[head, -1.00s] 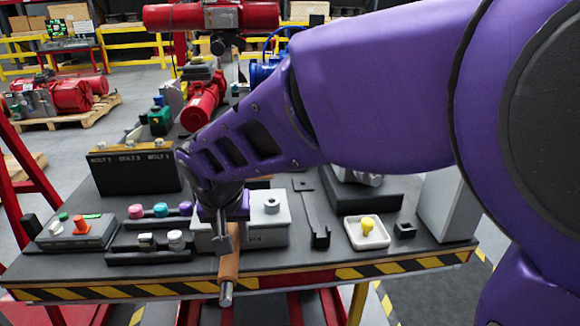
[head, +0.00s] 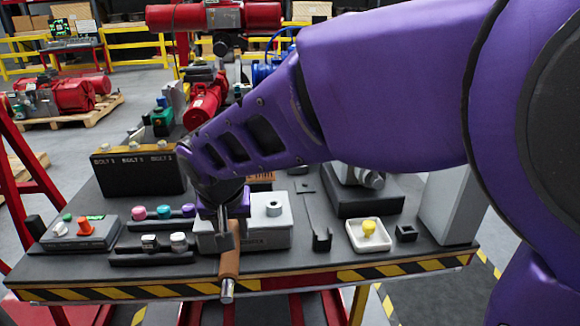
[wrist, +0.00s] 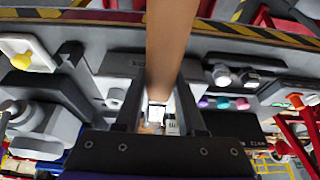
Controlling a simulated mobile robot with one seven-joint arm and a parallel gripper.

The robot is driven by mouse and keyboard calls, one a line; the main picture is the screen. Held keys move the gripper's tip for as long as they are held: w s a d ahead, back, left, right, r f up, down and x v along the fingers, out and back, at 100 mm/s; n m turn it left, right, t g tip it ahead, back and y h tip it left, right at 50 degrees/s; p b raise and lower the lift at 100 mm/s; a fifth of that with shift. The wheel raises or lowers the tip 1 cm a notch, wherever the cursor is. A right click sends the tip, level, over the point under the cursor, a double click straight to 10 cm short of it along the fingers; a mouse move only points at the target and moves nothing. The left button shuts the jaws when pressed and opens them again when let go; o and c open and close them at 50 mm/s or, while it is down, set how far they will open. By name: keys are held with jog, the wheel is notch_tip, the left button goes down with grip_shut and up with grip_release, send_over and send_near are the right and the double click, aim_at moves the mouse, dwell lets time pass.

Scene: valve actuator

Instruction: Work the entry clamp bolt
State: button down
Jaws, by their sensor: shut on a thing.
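My gripper (head: 229,222) is shut on a tool with a brown handle (head: 230,262). The handle hangs down past the table's front edge and ends in a bare metal tip. In the wrist view the handle (wrist: 172,45) runs up from between the jaws (wrist: 160,115). A light grey block (head: 268,238) with a raised round fitting (head: 273,205) sits just behind and right of the tool. I cannot tell whether the tool touches it. I cannot make out the entry clamp bolt; my wrist and arm cover part of the bench.
A black panel (head: 138,174) with bolt labels stands at the back left. A control box (head: 80,236) and coloured knobs (head: 162,212) lie left. A white tray with a yellow knob (head: 369,229) and a grey upright block (head: 448,207) stand right. Red machinery is behind.

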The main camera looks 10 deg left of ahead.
jog(key=shift+w+d+r+p, duration=0.1)
jog(key=shift+r+p, duration=1.05)
jog(key=shift+r, duration=0.7)
